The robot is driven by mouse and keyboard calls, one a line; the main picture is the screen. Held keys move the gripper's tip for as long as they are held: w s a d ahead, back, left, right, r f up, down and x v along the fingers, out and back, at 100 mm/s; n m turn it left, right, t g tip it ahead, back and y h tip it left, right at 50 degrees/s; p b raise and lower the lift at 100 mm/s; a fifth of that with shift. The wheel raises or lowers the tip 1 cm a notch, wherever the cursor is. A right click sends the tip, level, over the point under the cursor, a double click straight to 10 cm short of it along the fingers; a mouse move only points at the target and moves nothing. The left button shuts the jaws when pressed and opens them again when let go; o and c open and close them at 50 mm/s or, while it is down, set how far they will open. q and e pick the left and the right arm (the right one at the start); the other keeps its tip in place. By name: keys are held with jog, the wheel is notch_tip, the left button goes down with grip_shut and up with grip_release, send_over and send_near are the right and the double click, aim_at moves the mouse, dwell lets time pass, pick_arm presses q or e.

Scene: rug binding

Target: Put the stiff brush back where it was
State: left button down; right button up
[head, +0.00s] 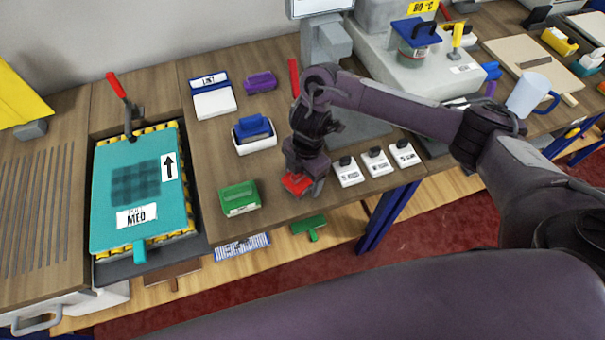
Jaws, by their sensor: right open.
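My right gripper (303,185) points down over the front part of the bench, with its fingers open around or just above a small red item (297,184). The gripper hides much of the item, and I cannot tell whether they touch. No label marks a stiff brush. Brush-like things in view are a purple one (260,81) at the back of the bench, a blue one (253,127) on a white tray (259,146), and a green one with a handle (309,225) on the lower shelf. My left gripper is out of view.
A green box (239,197) stands left of the right gripper, and several white labelled blocks (375,162) stand to its right. A teal board marked MED (135,190) lies at the left. A white LINT box (213,97) is behind. Bare bench lies between the tray and green box.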

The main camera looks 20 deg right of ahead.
jog(key=r, duration=0.4)
jog(key=d+r+p, duration=0.1)
jog(key=r, duration=0.3)
jog(key=r+p, duration=0.1)
jog(key=r, duration=0.3)
jog(key=shift+w+d+r, duration=0.15)
jog(key=shift+w+d, duration=0.05)
jog(key=shift+w, duration=0.05)
